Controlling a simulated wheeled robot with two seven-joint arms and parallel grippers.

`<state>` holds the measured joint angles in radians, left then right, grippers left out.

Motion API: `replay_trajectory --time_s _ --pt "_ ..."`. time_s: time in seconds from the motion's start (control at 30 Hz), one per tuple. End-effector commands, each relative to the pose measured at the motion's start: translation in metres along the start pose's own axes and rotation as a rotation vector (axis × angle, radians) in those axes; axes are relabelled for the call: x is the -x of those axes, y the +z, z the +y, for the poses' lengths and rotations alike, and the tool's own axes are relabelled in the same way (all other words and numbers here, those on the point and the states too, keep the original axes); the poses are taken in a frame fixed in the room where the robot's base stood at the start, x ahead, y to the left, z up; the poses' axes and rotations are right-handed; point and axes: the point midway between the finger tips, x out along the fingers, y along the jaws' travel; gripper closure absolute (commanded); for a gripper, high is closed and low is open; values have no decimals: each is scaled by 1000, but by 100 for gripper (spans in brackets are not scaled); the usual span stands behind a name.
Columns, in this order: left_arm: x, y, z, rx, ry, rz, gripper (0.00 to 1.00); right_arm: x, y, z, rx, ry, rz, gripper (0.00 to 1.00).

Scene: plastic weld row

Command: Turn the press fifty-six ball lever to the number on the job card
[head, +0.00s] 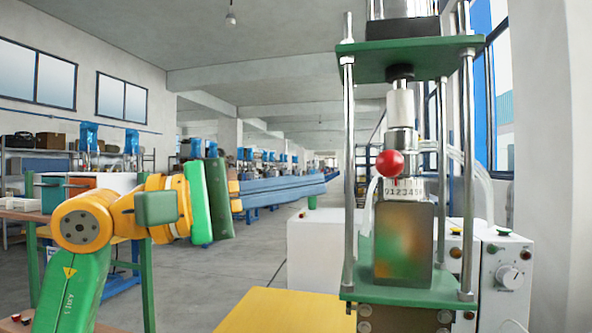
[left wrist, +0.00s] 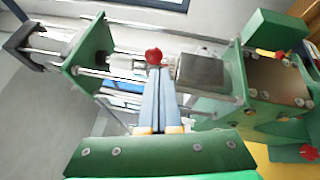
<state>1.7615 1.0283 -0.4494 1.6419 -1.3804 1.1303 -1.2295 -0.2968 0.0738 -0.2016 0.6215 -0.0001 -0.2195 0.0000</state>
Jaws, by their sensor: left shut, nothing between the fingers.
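The press (head: 404,250) stands at the right in the head view, with green plates and steel posts. Its red ball lever (head: 390,163) sits at the front, just above a white number scale (head: 404,188) with small digits. Which digit the lever points to is too small to tell. My left gripper (head: 324,182) is shut and empty, its long blue-grey fingers pointing right, with tips left of the ball and apart from it in the head view. In the left wrist view the red ball (left wrist: 154,56) shows just beyond the fingertips (left wrist: 157,72). I cannot make out a job card. My right gripper is out of view.
A yellow surface (head: 285,310) lies below, in front of the press. White cabinets with a knob (head: 510,277) stand behind and right of it. Steel posts (head: 348,170) flank the lever. A workbench (head: 40,216) is at the left; the aisle floor (head: 265,255) is clear.

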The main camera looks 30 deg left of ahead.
Motion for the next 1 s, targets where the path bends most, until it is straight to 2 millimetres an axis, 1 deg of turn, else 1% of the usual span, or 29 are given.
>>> replay_trajectory --time_s 0.03,0.07,0.1,0.17,0.27,0.5,0.63,0.8,1.0 --pt "7 -12 6 -60 20 62 100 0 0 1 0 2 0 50" --pt "9 -17 9 -85 25 87 100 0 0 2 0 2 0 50" --pt "10 -21 11 -105 29 106 100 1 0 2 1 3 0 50" --pt "5 -23 13 -115 31 114 100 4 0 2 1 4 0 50" --pt "-12 -24 14 -113 28 110 100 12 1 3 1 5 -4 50" --pt "-61 -28 17 -109 27 107 100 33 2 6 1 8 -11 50" --pt "-79 -30 17 -108 29 108 100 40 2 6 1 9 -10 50" --pt "-88 -32 15 -109 30 108 100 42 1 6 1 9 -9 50" --pt "-88 -32 14 -109 30 108 100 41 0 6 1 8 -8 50"
